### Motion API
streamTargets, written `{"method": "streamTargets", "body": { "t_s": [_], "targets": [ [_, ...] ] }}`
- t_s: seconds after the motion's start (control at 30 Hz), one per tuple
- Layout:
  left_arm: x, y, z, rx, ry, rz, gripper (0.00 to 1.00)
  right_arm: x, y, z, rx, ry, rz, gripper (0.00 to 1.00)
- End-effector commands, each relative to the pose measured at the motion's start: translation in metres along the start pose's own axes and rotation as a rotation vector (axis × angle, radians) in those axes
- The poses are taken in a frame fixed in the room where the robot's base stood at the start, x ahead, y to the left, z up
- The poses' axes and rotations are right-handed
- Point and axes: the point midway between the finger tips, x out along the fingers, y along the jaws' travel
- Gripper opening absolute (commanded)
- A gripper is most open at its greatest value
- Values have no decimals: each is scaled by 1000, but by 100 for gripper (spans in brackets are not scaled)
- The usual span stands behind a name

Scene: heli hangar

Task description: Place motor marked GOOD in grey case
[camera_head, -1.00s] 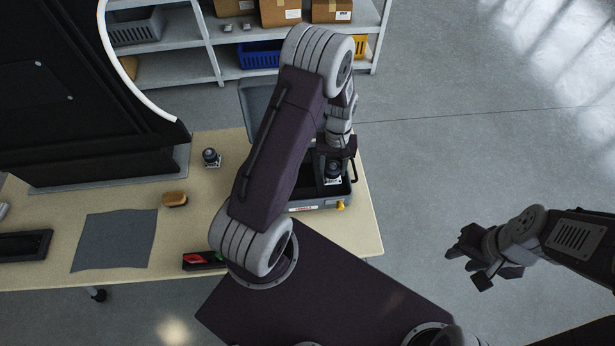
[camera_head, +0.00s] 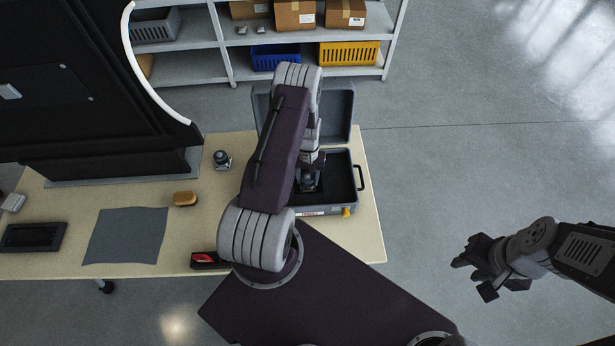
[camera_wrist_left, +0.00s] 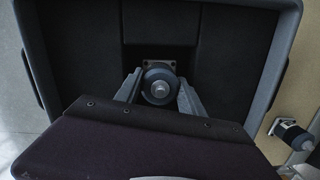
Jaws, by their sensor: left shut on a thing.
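The grey case (camera_head: 357,203) stands open on the right end of the table, its lid tilted up at the back. My left gripper (camera_head: 308,168) is over the case interior, shut on a motor (camera_head: 309,181). In the left wrist view the motor (camera_wrist_left: 158,84) sits between the two fingers of my left gripper (camera_wrist_left: 159,92), with the dark case walls around it. I cannot tell whether it touches the case floor. No marking is readable on either motor. My right gripper (camera_head: 478,267) hangs over the floor, apparently open and empty.
The wooden table (camera_head: 190,225) also holds a grey cloth (camera_head: 127,236), a brush (camera_head: 185,198), a black tray (camera_head: 33,237) and a red-and-black item (camera_head: 207,260). A large black structure (camera_head: 75,85) rises at the back left. Shelves with bins stand behind. Floor at right is clear.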

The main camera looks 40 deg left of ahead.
Motion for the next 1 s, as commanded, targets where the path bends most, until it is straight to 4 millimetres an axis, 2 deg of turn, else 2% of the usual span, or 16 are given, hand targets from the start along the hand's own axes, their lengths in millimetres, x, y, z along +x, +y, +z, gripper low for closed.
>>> {"method": "streamTargets", "body": {
  "t_s": [0.3, 0.33, 0.37, 0.63, 0.77, 0.87, 1.0],
  "targets": [
    [4, 0, -1, 0, 1, 0, 0, 5, 0, 0, 0, 0, 0, 34],
    [4, 0, -1, 0, 1, 0, 49, 5, 0, 1, 0, 0, 0, 34],
    [3, 0, -1, 0, 1, 0, 55, 4, 0, 0, 0, 0, 0, 34],
    [3, 0, -1, 0, 1, 0, 55, 3, 0, 0, 0, 0, 0, 34],
    [-4, 0, 0, 0, 2, 0, 55, -1, 0, 0, 0, 0, 0, 34],
    [-17, 0, -2, 0, 4, 1, 55, 2, 0, 0, 0, 0, 0, 34],
    [-48, 0, -2, -1, 5, 1, 55, 5, 0, 1, 0, 0, 0, 34]
  ]
}}
